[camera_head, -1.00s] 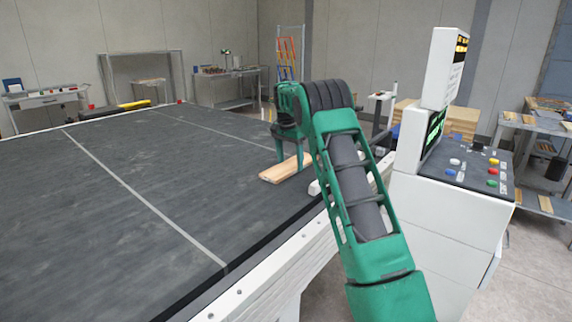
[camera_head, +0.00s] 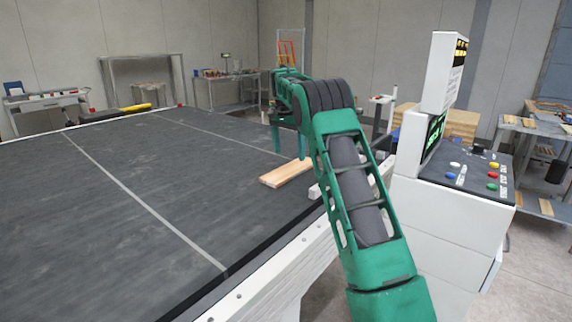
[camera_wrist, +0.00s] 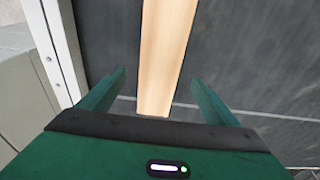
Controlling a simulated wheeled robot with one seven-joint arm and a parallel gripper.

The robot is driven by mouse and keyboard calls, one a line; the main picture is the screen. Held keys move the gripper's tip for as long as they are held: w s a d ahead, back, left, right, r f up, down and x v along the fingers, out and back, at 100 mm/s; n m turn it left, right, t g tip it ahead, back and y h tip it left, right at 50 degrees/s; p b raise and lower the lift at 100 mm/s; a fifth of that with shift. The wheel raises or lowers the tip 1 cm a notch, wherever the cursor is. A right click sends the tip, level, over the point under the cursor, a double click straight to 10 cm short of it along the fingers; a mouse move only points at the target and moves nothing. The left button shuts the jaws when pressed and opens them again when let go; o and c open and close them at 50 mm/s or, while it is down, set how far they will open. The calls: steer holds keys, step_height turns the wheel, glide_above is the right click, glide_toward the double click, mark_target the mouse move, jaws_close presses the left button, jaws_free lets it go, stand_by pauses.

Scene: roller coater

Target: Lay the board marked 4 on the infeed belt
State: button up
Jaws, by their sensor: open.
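A pale wooden board (camera_head: 287,173) lies flat on the dark infeed belt (camera_head: 140,185), near the belt's right-hand side. No number can be read on it. In the wrist view the board (camera_wrist: 165,50) runs lengthwise between my two green fingers, with the belt (camera_wrist: 255,60) under it. My gripper (camera_wrist: 158,78) is open, with a gap on each side of the board. In the head view my gripper (camera_head: 288,148) is above the board, apart from it, partly hidden by my arm.
A white side rail (camera_head: 270,270) edges the belt. A white control cabinet (camera_head: 440,215) with buttons and screens stands close to the right of my arm. Tables stand along the back wall, and a shelf unit (camera_head: 540,125) is at the right. The left and middle belt is clear.

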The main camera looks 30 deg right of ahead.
steer(key=r, duration=0.5)
steer(key=shift+s+a+r, duration=0.25)
steer(key=shift+a, duration=0.1)
steer(key=s+a+r+n, duration=0.1)
steer(key=s+n, duration=0.1)
steer(key=s, duration=1.2)
steer(key=s+a+r+n, duration=0.1)
steer(key=s+r+n, duration=0.1)
steer(key=s, duration=1.2)
steer(key=s+a+f+n, duration=0.1)
steer(key=s+a+f, duration=0.2)
steer(key=s, duration=0.6)
steer(key=s+a+f+n+y, duration=0.1)
steer(key=s+a+f, duration=0.3)
steer(key=s, duration=0.5)
steer(key=s+a+f+n, duration=0.1)
steer(key=s+a+f, duration=0.2)
steer(key=s+f, duration=0.3)
steer(key=s, duration=0.4)
steer(key=shift+a+f+n+g+y, duration=0.25)
steer(key=shift+n+g+y, duration=0.05)
steer(key=shift+y, duration=0.1)
